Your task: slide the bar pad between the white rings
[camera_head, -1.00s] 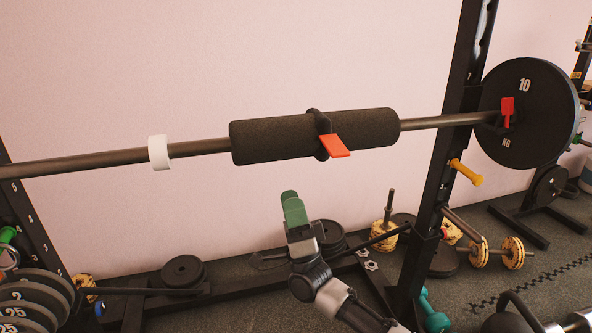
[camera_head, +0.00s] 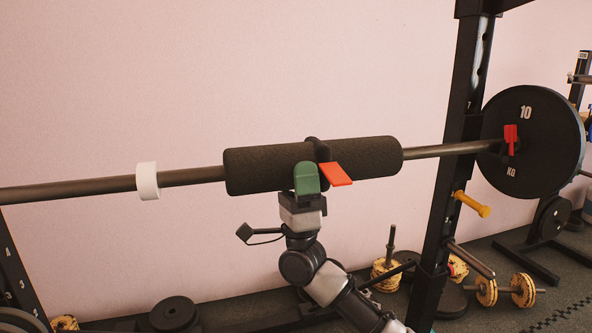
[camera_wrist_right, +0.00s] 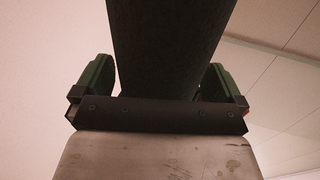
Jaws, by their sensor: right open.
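The bar pad (camera_head: 365,157) is a thick black foam sleeve around the barbell bar (camera_head: 80,188), with a black strap and a red tab (camera_head: 335,174) at its middle. One white ring (camera_head: 147,181) is on the bar to the left of the pad, with bare bar between them. No second white ring shows. My right gripper (camera_head: 306,178) is at the pad's lower front, just left of the red tab. In the right wrist view the pad (camera_wrist_right: 170,45) lies between its two open green fingers, which stand apart from its sides. My left gripper is not in view.
A black rack upright (camera_head: 455,150) stands right of the pad, with a yellow peg (camera_head: 472,204). A 10 KG plate (camera_head: 535,135) is on the bar's right end. Small weights lie on the floor below. The wall behind is bare.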

